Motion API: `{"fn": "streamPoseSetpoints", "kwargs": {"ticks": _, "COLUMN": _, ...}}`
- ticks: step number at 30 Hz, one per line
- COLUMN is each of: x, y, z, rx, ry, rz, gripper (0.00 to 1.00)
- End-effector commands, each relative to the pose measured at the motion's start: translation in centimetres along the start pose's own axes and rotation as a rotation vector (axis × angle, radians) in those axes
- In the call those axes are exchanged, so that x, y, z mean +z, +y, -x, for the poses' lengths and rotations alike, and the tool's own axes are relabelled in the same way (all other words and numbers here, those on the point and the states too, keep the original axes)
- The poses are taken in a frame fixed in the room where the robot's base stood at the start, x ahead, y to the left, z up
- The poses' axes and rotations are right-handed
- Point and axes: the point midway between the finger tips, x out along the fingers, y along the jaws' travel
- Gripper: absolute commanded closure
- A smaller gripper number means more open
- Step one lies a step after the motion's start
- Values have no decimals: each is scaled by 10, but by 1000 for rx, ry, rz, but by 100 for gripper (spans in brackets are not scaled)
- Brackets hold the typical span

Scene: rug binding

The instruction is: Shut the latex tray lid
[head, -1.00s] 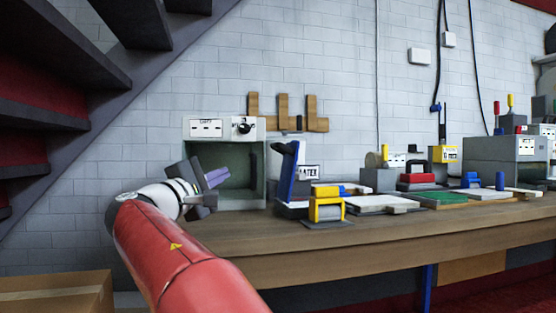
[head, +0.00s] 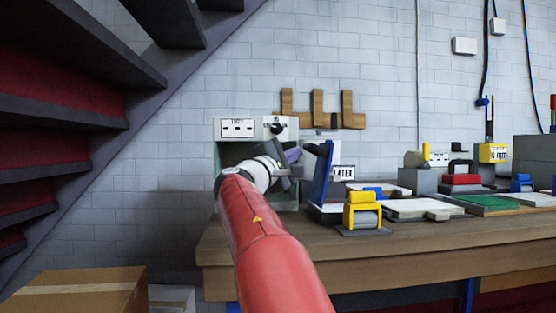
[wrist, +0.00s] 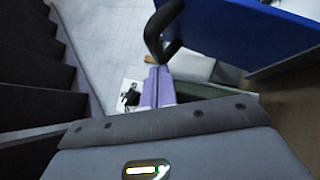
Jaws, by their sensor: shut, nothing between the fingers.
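The blue lid (head: 322,174) of the latex tray stands open, nearly upright, in the head view. The tray (head: 326,213) sits low on the bench beneath it, partly hidden by a yellow-and-grey roller piece. A LATEX label (head: 343,173) shows behind the lid. My gripper (head: 294,155) is just left of the lid at about its upper half. In the wrist view the purple fingers (wrist: 158,75) are together and empty. The lid (wrist: 235,35) fills the upper right there, and its dark curved handle (wrist: 160,35) is right by the fingertips. I cannot tell whether they touch.
An open-fronted grey cabinet (head: 236,132) stands behind my gripper. The yellow-and-grey roller piece (head: 363,211) is right of the tray. A green pad (head: 487,202) and red-topped block (head: 461,179) lie further right. A cardboard box (head: 75,292) is on the floor at left, under stairs.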

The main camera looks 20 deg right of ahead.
Motion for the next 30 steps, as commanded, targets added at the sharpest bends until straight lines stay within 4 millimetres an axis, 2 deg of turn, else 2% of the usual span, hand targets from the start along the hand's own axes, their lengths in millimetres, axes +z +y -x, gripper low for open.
{"fn": "streamPoseSetpoints", "kwargs": {"ticks": 4, "x": 6, "y": -1, "z": -6, "rx": -1, "ry": 0, "rz": 1, "gripper": 100}}
{"fn": "streamPoseSetpoints", "kwargs": {"ticks": 20, "x": 9, "y": 1, "z": -9, "rx": -14, "ry": 0, "rz": -13, "gripper": 100}}
{"fn": "streamPoseSetpoints", "kwargs": {"ticks": 30, "x": 30, "y": 2, "z": -30, "rx": -146, "ry": -3, "rz": -141, "gripper": 100}}
